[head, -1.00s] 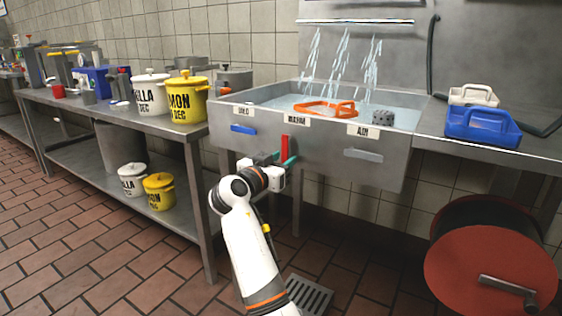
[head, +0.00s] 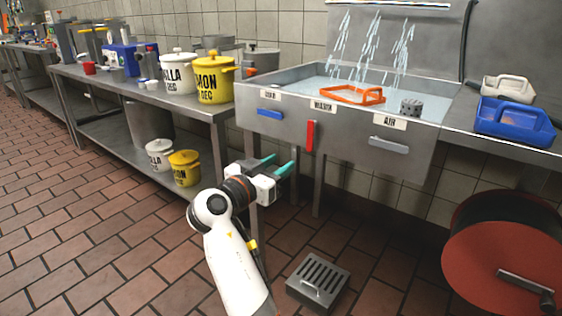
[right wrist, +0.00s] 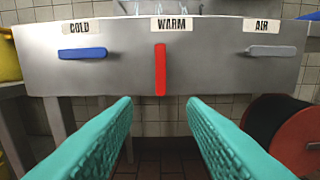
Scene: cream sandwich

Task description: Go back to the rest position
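My right gripper (head: 279,167) is open and empty in front of the sink and below its front panel. Its two teal fingers are spread apart in the right wrist view (right wrist: 160,128). The red WARM handle (head: 310,135) hangs vertically on the sink front, beyond the fingertips and apart from them; it also shows in the right wrist view (right wrist: 160,70). The blue COLD handle (head: 269,113) and the grey AIR handle (head: 389,145) lie horizontal. Water streams run down into the sink (head: 340,140). My left gripper is not in view.
An orange basket (head: 358,95) and a grey block (head: 411,107) are in the sink. White and yellow pots stand on the left metal table (head: 215,112). A blue carrier (head: 513,125) sits on the right counter. A red reel (head: 500,255) is at lower right. A floor drain (head: 318,280) lies below.

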